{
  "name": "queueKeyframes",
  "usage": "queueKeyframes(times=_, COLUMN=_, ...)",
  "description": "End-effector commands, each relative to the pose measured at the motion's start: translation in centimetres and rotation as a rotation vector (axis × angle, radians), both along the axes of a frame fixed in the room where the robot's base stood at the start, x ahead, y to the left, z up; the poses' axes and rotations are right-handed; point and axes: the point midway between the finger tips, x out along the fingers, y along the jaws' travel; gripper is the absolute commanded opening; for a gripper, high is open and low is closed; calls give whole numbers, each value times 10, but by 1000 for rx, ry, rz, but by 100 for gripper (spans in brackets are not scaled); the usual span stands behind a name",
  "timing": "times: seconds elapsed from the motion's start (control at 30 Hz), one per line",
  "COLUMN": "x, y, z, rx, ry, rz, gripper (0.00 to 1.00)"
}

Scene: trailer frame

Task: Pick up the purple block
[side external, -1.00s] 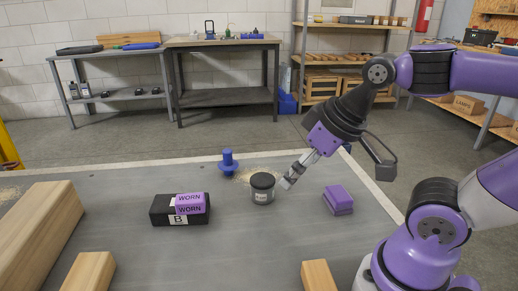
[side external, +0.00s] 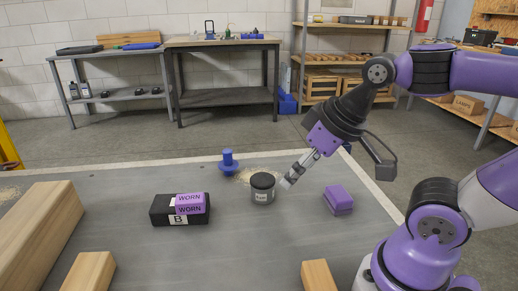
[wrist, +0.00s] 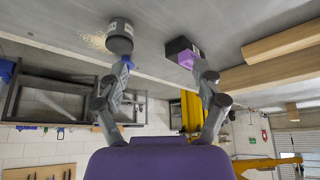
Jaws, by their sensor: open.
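A plain purple block (side external: 339,198) lies on the grey table right of my gripper in the side view. Another purple piece marked WORN (side external: 190,203) lies on a black box labelled B (side external: 160,211) left of centre. That purple piece also shows in the wrist view (wrist: 186,59), on the black box (wrist: 177,45) near one fingertip. My gripper (side external: 288,182) is open and empty, tilted down to the left above the table. It is between the dark canister and the plain purple block. In the wrist view its two fingers (wrist: 163,66) are spread apart.
A dark lidded canister (side external: 262,188) stands close left of my gripper. A blue knobbed piece (side external: 228,162) stands behind it, by scattered sawdust. Wooden beams (side external: 38,228) lie at the left, and another wood block (side external: 318,276) is in front. The table's middle front is clear.

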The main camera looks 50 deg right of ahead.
Motion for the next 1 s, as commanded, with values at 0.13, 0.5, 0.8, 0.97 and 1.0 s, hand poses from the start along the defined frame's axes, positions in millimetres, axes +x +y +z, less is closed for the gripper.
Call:
queueKeyframes(times=0.13, x=0, y=0, z=0, rx=0, ry=0, rz=1, gripper=78)
queueKeyframes(times=0.5, x=88, y=24, z=1, rx=-23, ry=13, rz=390, gripper=78)
queueKeyframes(times=0.8, x=163, y=38, z=-31, rx=21, ry=-56, rz=736, gripper=78)
queueKeyframes(times=0.97, x=175, y=43, z=-44, rx=33, ry=-74, rz=787, gripper=78)
queueKeyframes(times=1.0, x=178, y=46, z=-49, rx=34, ry=-74, rz=790, gripper=78)
